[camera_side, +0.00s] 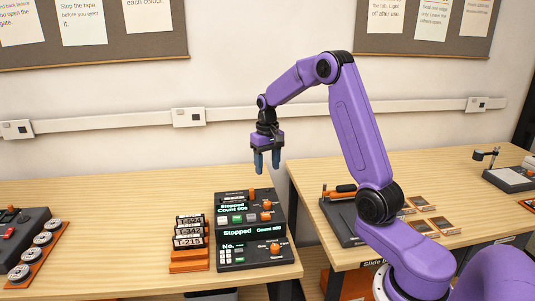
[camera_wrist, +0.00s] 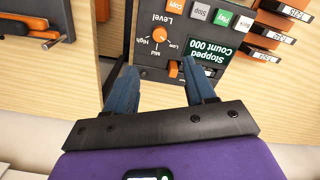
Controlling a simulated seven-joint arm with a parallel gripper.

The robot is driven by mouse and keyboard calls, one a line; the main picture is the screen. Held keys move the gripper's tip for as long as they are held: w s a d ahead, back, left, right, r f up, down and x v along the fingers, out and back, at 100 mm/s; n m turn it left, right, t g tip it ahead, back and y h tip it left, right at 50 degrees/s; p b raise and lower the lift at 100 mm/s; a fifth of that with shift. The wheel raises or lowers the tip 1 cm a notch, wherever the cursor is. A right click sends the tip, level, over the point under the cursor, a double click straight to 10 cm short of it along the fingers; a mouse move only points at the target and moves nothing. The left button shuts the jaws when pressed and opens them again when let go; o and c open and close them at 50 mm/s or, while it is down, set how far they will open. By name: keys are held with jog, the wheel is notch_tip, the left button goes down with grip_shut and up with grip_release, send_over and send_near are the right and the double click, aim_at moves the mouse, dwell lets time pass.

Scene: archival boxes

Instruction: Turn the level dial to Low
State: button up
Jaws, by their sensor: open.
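The level dial (camera_wrist: 160,33) is an orange knob on a dark panel, with Low, Mid and High printed around it. The wrist view shows it upside down, and I cannot tell which mark it points at. In the side view it is the small orange knob (camera_side: 266,205) on the upper part of the dark machine (camera_side: 250,229). My gripper (camera_side: 266,170) hangs above the machine, pointing down, open and empty. In the wrist view its blue fingers (camera_wrist: 158,68) are spread apart, with the dial beyond them; they appear clear of the panel.
An orange rack of labelled cassettes (camera_side: 189,241) stands close left of the machine. Reels on an orange tray (camera_side: 40,250) are farther left. Bare table lies between.

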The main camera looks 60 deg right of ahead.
jog(key=shift+r, duration=1.9)
jog(key=shift+a, duration=0.1)
jog(key=s+a+r+n, duration=0.1)
jog(key=s+a+n, duration=0.35)
jog(key=a, duration=0.55)
jog(key=s+a+n, duration=0.4)
jog(key=s+a, duration=0.2)
jog(key=a, duration=0.4)
jog(key=s+a+f+n, duration=0.1)
jog(key=s+n, duration=0.3)
jog(key=s, duration=0.7)
jog(key=s+a+f+n, duration=0.1)
jog(key=s+n, duration=0.3)
jog(key=s, duration=0.7)
jog(key=shift+s+a+n, duration=0.25)
jog(key=shift+a+n, duration=0.1)
jog(key=shift+a, duration=0.35)
